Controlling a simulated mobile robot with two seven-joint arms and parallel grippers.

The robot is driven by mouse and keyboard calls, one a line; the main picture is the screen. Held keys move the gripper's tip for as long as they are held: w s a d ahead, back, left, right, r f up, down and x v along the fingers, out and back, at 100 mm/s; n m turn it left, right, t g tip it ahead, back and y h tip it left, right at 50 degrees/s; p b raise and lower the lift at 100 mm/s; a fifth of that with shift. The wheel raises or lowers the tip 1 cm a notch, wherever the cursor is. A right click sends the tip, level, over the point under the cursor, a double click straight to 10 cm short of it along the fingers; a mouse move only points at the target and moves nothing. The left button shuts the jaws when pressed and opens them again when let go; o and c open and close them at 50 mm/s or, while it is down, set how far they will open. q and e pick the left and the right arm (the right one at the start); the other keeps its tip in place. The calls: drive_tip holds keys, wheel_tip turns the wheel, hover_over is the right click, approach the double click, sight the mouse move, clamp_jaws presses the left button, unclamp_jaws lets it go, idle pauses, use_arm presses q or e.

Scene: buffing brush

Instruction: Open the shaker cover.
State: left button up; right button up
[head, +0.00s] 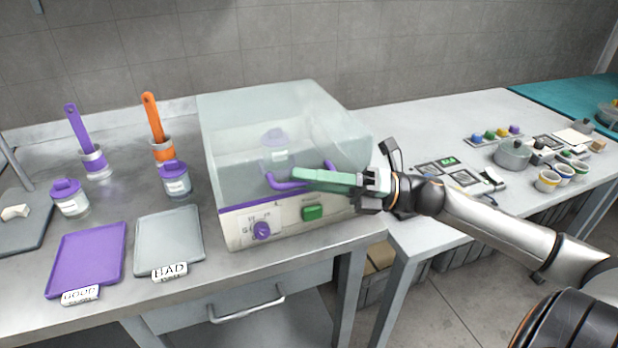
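The shaker (240,235) is a white box on the bench with a large translucent cover (235,110). The cover sits down over it and looks closed. A purple handle (285,186) is on the front of the cover. My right gripper (300,180) reaches in from the right, and its long green fingers lie across the handle. The fingers look close together and hide the middle of the handle. I cannot tell whether they grip it. A purple-lidded jar (274,143) shows through the cover. My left gripper is not in view.
Left of the shaker are purple-lidded jars (174,184), purple (80,128) and orange (153,115) brushes in holders, and purple (88,258) and grey (170,240) trays. The right table (440,120) carries a pot (512,154) and cups (547,181). A wall stands behind.

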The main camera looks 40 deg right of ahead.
clamp_jaws()
idle(1.4)
